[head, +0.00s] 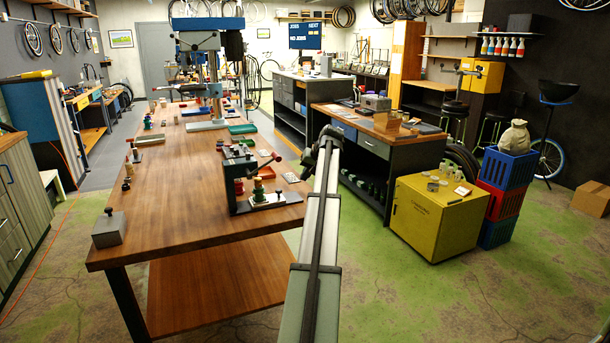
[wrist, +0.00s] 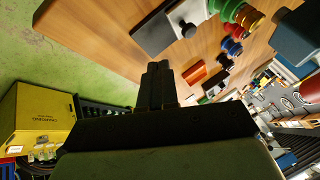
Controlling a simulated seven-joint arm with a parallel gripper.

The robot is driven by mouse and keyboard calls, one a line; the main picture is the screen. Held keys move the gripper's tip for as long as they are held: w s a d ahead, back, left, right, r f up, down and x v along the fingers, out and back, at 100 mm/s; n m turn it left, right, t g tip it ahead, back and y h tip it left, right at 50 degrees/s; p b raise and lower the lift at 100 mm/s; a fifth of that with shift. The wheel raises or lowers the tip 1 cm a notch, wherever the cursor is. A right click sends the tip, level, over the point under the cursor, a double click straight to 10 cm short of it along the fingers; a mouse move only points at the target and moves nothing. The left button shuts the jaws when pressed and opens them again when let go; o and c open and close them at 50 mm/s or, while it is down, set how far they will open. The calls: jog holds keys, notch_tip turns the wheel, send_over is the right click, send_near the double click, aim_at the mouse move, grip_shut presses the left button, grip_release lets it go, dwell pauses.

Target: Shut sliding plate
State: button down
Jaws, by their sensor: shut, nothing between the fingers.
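My gripper (head: 322,140) is at the end of my arm, near the right edge of the wooden workbench in the head view. In the wrist view its two dark fingers (wrist: 159,72) are together with nothing between them. A flat grey plate (wrist: 154,32) with a black knob (wrist: 187,29) lies on the bench just beyond the fingertips, apart from them; it may be the sliding plate. A dark green fixture (head: 236,172) with a red-knobbed lever stands left of my gripper in the head view. I cannot tell whether the plate is open or shut.
The wooden bench (head: 185,200) is bare at its front middle. A grey block (head: 108,230) with a black knob sits at its front left corner. A blue press (head: 200,60) stands farther back. A yellow cabinet (head: 437,215) stands on the floor at right.

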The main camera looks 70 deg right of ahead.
aim_at(280, 201)
jog(key=x, duration=0.7)
jog(key=shift+w+f, duration=0.15)
jog(key=shift+f, duration=0.1)
jog(key=shift+w+a+f, duration=0.1)
jog(key=shift+w+a, duration=0.05)
jog(key=shift+w, duration=0.4)
jog(key=shift+w+a+f, duration=0.1)
jog(key=shift+w+a, duration=0.05)
jog(key=shift+w, duration=0.35)
jog(key=shift+w+a+f, duration=0.15)
jog(key=shift+w+a, duration=0.1)
jog(key=shift+w, duration=0.6)
jog(key=shift+w+a, duration=1.4)
jog(key=shift+a, duration=0.05)
jog(key=shift+s+d, duration=0.1)
jog(key=shift+s, duration=0.25)
jog(key=s, duration=0.1)
jog(key=s+r, duration=0.1)
jog(key=s+d, duration=0.1)
jog(key=shift+s+r, duration=0.2)
jog(key=shift+s, duration=0.2)
jog(key=v, duration=0.9)
